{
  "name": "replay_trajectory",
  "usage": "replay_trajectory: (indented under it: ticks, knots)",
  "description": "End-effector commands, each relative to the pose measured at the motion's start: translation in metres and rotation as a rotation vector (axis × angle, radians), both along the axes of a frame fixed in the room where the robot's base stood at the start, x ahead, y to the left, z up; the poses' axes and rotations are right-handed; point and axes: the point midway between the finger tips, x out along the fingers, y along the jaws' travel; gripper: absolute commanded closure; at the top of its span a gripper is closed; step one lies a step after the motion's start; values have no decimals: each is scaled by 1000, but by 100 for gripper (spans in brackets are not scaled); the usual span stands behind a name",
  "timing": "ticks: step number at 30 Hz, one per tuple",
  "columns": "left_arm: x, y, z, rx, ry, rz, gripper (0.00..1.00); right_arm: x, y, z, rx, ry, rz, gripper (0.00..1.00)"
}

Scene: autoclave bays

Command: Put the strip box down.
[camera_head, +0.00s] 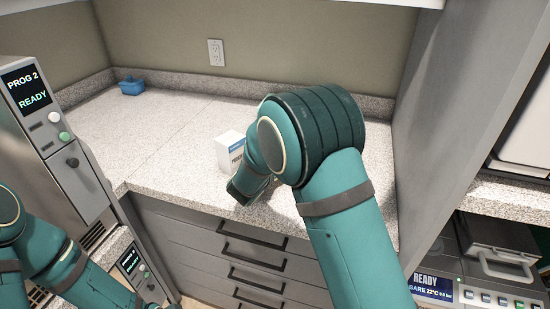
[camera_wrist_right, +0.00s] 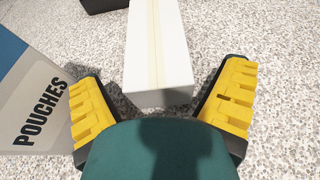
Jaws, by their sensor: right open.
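In the right wrist view a plain white box with a cream stripe (camera_wrist_right: 160,45), which I take as the strip box, lies on the speckled counter. Its near end is between the two yellow-padded fingers of my right gripper (camera_wrist_right: 163,88). The fingers are open, with gaps on both sides of the box. In the head view my right gripper (camera_head: 247,188) is low over the counter's front part, mostly hidden by my own wrist, and I cannot make out the strip box there. My left gripper is out of view; only its arm shows at the lower left.
A white and blue pouches box (camera_wrist_right: 35,95) stands close left of my right gripper; a white box with a blue label (camera_head: 229,150) shows in the head view. A blue container (camera_head: 131,87) sits at the back left of the counter (camera_head: 160,135). Drawers (camera_head: 225,240) are below.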

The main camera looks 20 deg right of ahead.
Motion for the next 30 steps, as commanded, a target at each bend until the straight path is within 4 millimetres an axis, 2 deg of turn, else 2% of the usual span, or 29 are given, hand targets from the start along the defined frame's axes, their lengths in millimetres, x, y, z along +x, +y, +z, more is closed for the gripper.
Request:
replay_trajectory:
  ticks: [3,5,9,10,21,25,30]
  knots:
    - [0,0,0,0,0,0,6,0,0,0,0,0,0,5]
    - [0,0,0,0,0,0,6,0,0,0,0,0,0,25]
    - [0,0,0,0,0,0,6,0,0,0,0,0,0,74]
    - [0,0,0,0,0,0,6,0,0,0,0,0,0,78]
    - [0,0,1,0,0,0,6,0,0,5,2,-2,-1,79]
    - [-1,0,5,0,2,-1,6,0,0,22,3,-4,-1,79]
    - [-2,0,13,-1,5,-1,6,0,0,57,4,-6,0,79]
